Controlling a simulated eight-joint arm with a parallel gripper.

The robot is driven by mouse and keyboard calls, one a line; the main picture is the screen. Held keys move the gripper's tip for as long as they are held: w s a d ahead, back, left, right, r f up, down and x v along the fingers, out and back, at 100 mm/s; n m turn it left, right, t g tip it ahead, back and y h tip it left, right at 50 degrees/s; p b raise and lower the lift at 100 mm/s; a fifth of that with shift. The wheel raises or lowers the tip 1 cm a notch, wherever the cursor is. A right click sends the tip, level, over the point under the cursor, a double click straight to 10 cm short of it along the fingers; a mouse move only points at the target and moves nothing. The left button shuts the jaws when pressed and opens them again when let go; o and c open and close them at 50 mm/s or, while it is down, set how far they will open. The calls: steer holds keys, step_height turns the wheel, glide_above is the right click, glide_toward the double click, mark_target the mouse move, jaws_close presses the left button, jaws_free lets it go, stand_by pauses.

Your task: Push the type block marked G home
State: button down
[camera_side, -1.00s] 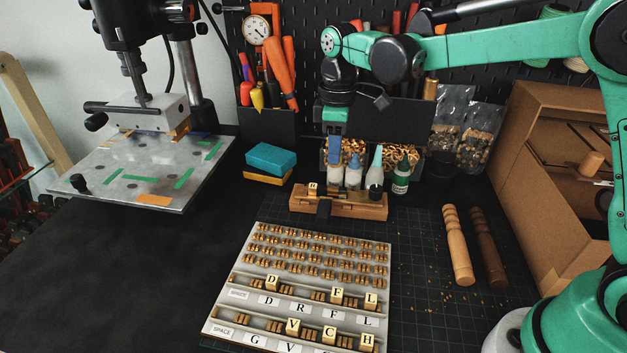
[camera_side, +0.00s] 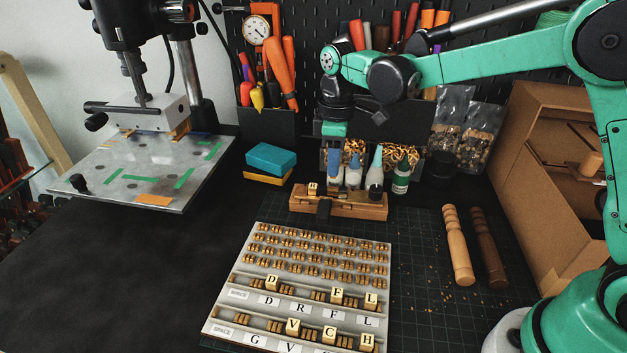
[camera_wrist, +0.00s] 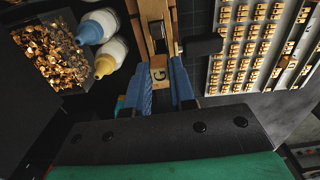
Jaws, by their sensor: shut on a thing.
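The type block marked G (camera_wrist: 158,76) is a tan cube with a dark letter. In the wrist view it sits between the two blue fingers of my gripper (camera_wrist: 161,68), which are shut on it. The block is at the near end of a wooden holder (camera_wrist: 145,14) in that view. In the side view my gripper (camera_side: 334,172) points down at the wooden holder (camera_side: 365,206), and I cannot read the G there. A small lettered block (camera_side: 312,188) shows on the holder's left part. Whether the G block is fully seated is not clear.
A type tray (camera_side: 262,228) with lettered blocks lies in front of the holder. Glue bottles (camera_side: 401,178) stand close behind it. A teal and yellow stack (camera_side: 270,158) is to the left, two wooden handles (camera_side: 457,245) to the right. The press plate (camera_side: 110,180) is far left.

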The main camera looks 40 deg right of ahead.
mark_target(332, 198)
steer(key=shift+f, duration=1.4)
steer(key=shift+f, duration=1.35)
steer(key=c, duration=0.7)
jaws_free()
steer(key=shift+o, duration=0.2)
steer(key=shift+r, duration=3.55)
